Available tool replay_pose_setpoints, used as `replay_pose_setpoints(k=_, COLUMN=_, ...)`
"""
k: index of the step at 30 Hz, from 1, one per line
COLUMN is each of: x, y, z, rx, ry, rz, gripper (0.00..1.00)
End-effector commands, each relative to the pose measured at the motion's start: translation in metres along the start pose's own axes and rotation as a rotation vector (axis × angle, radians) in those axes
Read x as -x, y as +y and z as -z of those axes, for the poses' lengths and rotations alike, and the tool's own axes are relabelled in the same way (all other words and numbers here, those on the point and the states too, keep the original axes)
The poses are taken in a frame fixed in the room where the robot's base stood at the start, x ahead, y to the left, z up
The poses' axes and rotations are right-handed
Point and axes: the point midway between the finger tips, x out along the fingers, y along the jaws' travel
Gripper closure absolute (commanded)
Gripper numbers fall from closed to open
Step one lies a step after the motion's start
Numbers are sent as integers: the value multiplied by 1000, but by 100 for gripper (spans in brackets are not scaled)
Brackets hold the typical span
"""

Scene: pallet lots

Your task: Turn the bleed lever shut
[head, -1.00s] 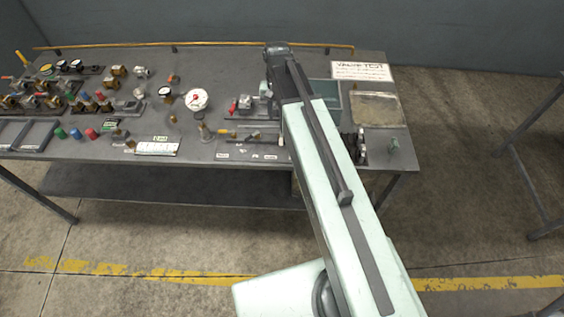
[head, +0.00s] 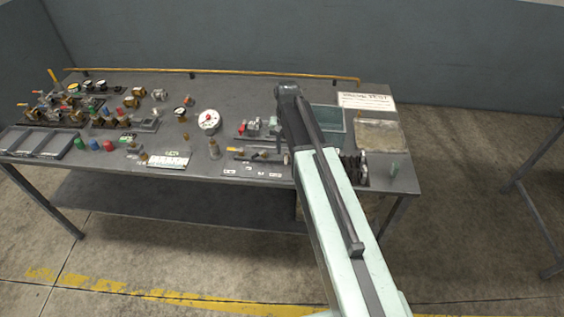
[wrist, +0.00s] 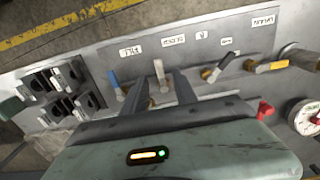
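In the wrist view, a row of small levers stands on a dark grey panel (wrist: 205,45): a blue lever (wrist: 114,79), a white lever (wrist: 160,73), a grey-white lever (wrist: 224,62) on a brass fitting and an orange lever (wrist: 268,66). Small white labels sit behind them, too blurred to tell surely which marks bleed. My gripper (wrist: 158,88) is open, its two dark fingers apart on either side of the white lever. Contact with it cannot be told. In the head view the panel (head: 232,167) lies at the table's front edge; my arm hides the gripper.
A red handle (wrist: 265,109) and a dial gauge (wrist: 306,117) stand close to the right in the wrist view. Black fittings (wrist: 60,88) are at left. In the head view, the table (head: 225,95) holds many valves at left and a green-grey tray (head: 329,120) behind my arm.

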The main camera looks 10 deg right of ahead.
Motion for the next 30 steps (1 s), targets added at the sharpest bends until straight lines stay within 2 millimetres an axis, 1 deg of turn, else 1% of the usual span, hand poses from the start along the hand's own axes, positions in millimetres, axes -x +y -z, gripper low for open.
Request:
replay_pose_setpoints(k=1, x=-20, y=-1, z=0, rx=1, ry=0, rz=0, gripper=66)
replay_pose_setpoints(k=4, x=-33, y=-2, z=0, rx=2, ry=-1, rz=0, gripper=66)
replay_pose_setpoints(k=7, x=-38, y=-2, z=-1, rx=3, ry=-1, rz=0, gripper=66)
replay_pose_setpoints(k=14, x=-35, y=-2, z=-1, rx=3, ry=-1, rz=0, gripper=66)
replay_pose_setpoints(k=18, x=-35, y=-2, z=-1, rx=3, ry=-1, rz=0, gripper=100)
replay_pose_setpoints(k=21, x=-35, y=-2, z=-1, rx=4, ry=-1, rz=0, gripper=100)
replay_pose_setpoints(k=22, x=-35, y=-20, z=-7, rx=13, ry=-1, rz=1, gripper=100)
replay_pose_setpoints(k=24, x=-35, y=-12, z=-4, rx=7, ry=-1, rz=2, gripper=100)
replay_pose_setpoints(k=30, x=-35, y=-10, z=-2, rx=-25, ry=-1, rz=3, gripper=100)
